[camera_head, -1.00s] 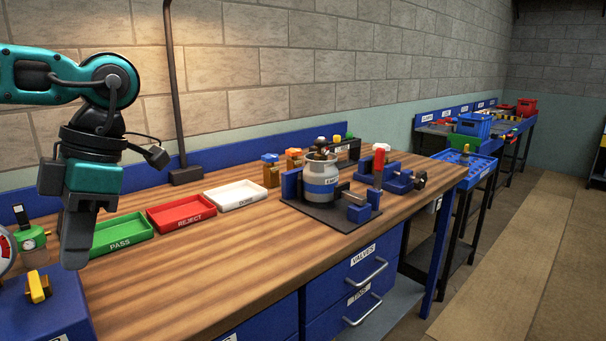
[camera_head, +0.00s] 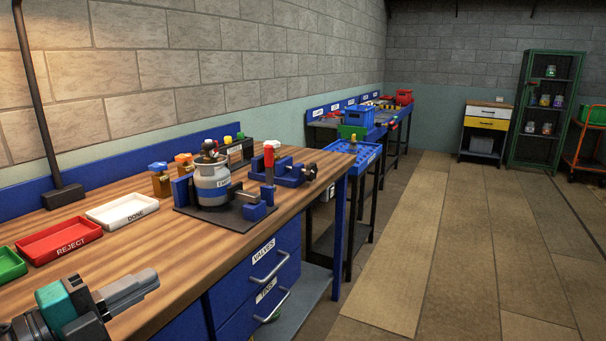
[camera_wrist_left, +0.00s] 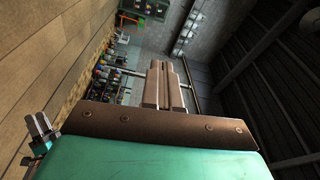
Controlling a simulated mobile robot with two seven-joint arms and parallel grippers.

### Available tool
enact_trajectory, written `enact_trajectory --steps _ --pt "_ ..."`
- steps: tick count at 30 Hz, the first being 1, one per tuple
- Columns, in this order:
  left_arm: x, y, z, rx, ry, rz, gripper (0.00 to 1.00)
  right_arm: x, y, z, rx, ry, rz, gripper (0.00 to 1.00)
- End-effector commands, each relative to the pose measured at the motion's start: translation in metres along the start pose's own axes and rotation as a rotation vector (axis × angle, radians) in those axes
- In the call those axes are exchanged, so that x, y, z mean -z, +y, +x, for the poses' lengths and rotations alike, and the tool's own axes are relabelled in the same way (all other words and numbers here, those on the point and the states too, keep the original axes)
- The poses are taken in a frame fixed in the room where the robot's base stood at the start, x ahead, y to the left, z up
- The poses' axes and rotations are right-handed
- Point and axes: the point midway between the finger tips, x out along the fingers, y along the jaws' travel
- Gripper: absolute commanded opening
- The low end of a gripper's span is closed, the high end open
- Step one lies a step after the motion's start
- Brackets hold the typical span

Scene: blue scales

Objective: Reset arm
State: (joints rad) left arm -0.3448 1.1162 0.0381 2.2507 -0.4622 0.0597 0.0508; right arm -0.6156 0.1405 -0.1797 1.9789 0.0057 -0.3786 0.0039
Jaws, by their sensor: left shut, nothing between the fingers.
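My left gripper (camera_head: 130,288) is at the lower left of the head view, held low by the front edge of the wooden bench (camera_head: 150,252), pointing right. Its fingers are together with nothing between them. In the left wrist view the gripper's fingers (camera_wrist_left: 164,88) lie side by side in the middle, with the room turned sideways behind them.
Red REJECT (camera_head: 60,241), white DONE (camera_head: 122,212) and green (camera_head: 10,264) trays lie on the bench. A grey canister (camera_head: 212,184) stands on a dark mat beside a blue vise (camera_head: 290,171). A lamp post (camera_head: 42,110) rises at left. The floor (camera_head: 440,250) at right is clear.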

Motion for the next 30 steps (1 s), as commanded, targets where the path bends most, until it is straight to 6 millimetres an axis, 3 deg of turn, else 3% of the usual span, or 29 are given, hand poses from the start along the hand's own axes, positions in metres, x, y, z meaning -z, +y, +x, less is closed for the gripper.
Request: enact_trajectory --steps 6,11,15,18,24,30 --pt "-0.041 0.055 -0.026 0.062 -0.483 -0.432 0.0 0.0 0.001 0.0 0.0 -0.001 -0.006 0.43" --pt "-0.04 0.121 -0.06 -0.01 -0.813 -0.751 0.0 0.0 0.002 0.0 -0.001 -0.001 -0.007 0.43" --pt "-0.013 0.176 -0.089 -0.134 -1.043 -0.998 0.0 0.0 0.002 0.0 -0.001 -0.001 -0.008 0.43" --pt "0.011 0.202 -0.104 -0.223 -1.151 -1.123 0.0 0.0 0.002 0.0 -0.001 -0.001 -0.008 0.43" --pt "0.057 0.234 -0.124 -0.386 -1.289 -1.308 0.0 0.0 0.002 0.0 -0.001 -0.001 -0.008 0.43" --pt "0.104 0.251 -0.138 -0.55 -1.377 -1.454 0.0 0.0 0.002 0.0 -0.001 -0.001 -0.007 0.43"
